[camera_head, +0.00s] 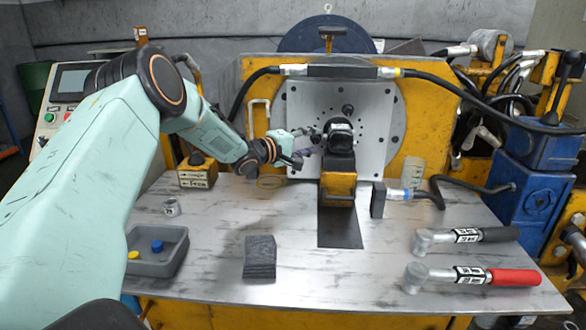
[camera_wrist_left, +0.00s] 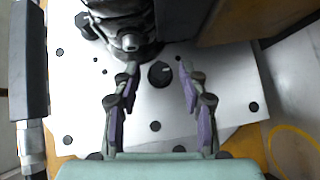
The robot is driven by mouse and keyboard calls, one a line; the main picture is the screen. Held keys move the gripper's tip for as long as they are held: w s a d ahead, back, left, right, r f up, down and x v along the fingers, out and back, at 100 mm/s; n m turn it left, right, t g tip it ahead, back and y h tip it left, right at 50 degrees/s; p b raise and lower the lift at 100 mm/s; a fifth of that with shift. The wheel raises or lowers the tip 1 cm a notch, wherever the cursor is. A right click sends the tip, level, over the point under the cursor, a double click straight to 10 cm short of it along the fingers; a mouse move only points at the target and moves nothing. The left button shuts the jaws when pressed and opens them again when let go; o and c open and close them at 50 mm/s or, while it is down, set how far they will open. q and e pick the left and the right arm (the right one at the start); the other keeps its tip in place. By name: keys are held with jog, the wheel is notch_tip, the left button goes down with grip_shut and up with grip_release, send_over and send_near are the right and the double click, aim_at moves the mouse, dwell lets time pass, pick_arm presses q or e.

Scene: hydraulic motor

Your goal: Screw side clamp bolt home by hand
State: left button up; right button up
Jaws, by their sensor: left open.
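My left gripper (camera_head: 313,141) reaches in from the left, just left of the dark motor (camera_head: 340,136) on the pale mounting plate (camera_head: 376,110). In the left wrist view the gripper (camera_wrist_left: 160,72) is open, its two purple-padded fingers apart. A dark round bolt head or knob (camera_wrist_left: 161,74) on the plate shows between the fingertips, with a visible gap to each finger. I cannot tell for sure that it is the side clamp bolt, nor how far in it sits. The motor body (camera_wrist_left: 124,22) is close by the left finger. My right gripper is not in view.
A yellow support (camera_head: 338,187) stands below the motor. On the bench lie a grey tray (camera_head: 172,264) with blue and yellow caps, a dark block (camera_head: 260,256) and two torque wrenches (camera_head: 467,237) (camera_head: 473,276). A hose (camera_wrist_left: 33,90) runs along the wrist view's left edge.

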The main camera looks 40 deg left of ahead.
pick_arm(q)
jog(key=shift+s+a, duration=0.1)
jog(key=shift+s, duration=0.1)
jog(key=s+d+n+y+p, duration=0.3)
jog(key=s+n+y+p, duration=0.1)
jog(key=s, duration=0.7)
jog(key=shift+s+d+r+t+y+p, duration=0.2)
jog(key=shift+t+y+p, duration=0.25)
jog(key=shift+y, duration=0.75)
